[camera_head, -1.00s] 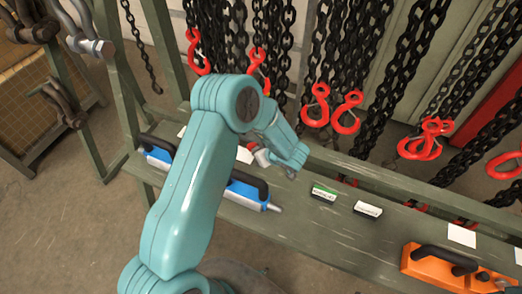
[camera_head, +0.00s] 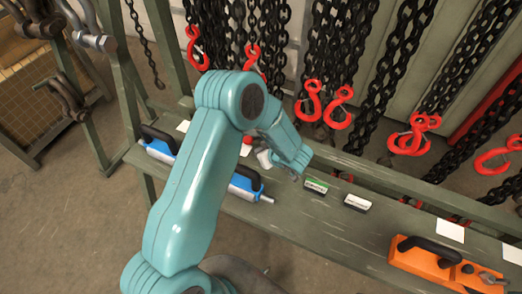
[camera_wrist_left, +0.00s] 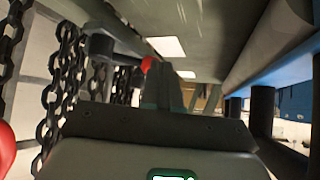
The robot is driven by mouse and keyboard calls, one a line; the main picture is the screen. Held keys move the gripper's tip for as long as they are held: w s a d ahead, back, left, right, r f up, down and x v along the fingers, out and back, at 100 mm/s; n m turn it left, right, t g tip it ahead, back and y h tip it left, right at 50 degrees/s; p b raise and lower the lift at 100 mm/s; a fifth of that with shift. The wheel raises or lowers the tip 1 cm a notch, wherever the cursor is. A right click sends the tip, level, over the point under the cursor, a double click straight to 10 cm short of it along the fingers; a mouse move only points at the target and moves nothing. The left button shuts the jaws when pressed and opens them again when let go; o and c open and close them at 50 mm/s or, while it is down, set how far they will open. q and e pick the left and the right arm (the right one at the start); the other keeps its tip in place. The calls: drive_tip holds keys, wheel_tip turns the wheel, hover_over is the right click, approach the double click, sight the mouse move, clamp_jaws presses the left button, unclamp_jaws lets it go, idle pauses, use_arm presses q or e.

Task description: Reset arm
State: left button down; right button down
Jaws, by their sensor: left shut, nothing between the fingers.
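My left arm comes in from the bottom left in the head view and reaches over the green bench (camera_head: 225,205). Its gripper (camera_head: 291,174) is low over the back part of the bench, mostly hidden by my own wrist. It also shows in the left wrist view (camera_wrist_left: 177,97), shut with nothing in it. It is just left of a small box with a green and white label (camera_head: 316,186). I cannot tell whether it touches anything. My right gripper is not in view.
Black chains with red hooks (camera_head: 309,101) hang behind the bench. A blue tool (camera_head: 243,188) lies partly behind my arm. A small white-topped box (camera_head: 357,203) and an orange tool (camera_head: 428,260) are to the right. Shackles (camera_head: 94,42) hang at the upper left.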

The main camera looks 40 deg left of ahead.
use_arm(q)
drive_tip(key=v, duration=0.8)
drive_tip(key=shift+s+r, duration=0.25)
drive_tip(key=shift+s, duration=0.05)
